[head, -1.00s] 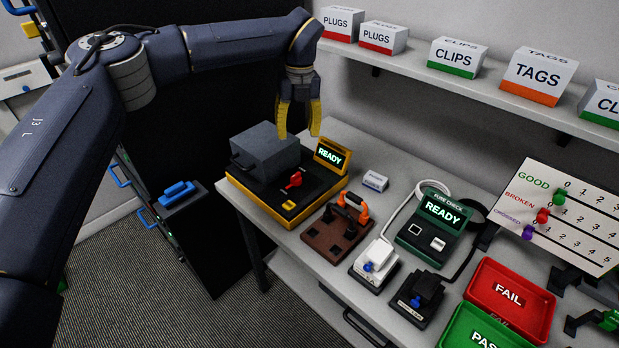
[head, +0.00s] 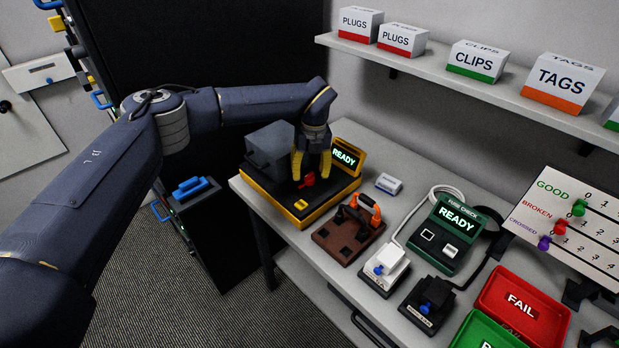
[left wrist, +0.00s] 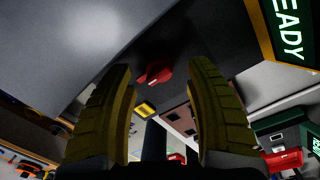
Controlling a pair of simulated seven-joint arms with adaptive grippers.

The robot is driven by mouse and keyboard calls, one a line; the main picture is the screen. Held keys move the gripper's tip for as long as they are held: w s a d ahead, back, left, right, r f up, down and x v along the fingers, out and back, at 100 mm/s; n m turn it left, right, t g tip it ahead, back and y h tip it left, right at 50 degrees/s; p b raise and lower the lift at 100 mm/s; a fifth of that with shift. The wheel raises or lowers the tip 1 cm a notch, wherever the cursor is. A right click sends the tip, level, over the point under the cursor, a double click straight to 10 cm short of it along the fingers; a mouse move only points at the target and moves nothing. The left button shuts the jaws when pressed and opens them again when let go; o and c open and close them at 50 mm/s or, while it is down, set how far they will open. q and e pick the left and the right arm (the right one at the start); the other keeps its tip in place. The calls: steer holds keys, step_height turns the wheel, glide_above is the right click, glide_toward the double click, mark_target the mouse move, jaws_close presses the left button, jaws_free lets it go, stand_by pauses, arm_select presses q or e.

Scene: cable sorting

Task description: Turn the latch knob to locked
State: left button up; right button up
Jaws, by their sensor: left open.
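The red latch knob (head: 308,180) sits on the black top of a yellow-edged tester (head: 290,211), in front of its grey box-shaped cover (head: 268,149). My left gripper (head: 312,172) points down over the knob with its yellow fingers open, one on each side of it in the head view. In the left wrist view the knob (left wrist: 157,72) appears between the fingertips (left wrist: 161,66), with nothing gripped. I cannot tell how far the tips are above the tester top. The knob's lock marking is not readable. My right gripper is not in view.
A lit READY screen (head: 346,156) stands close to the right of the gripper. A brown block with an orange-ended handle (head: 349,233), white (head: 384,268) and black (head: 427,300) fixtures and a green fuse checker (head: 443,233) stand further right. The shelf (head: 480,88) overhangs behind.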

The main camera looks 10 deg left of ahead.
arm_select(q)
steer(key=shift+a+f, duration=0.1)
steer(key=shift+f, duration=1.2)
steer(key=shift+c, duration=0.4)
jaws_close()
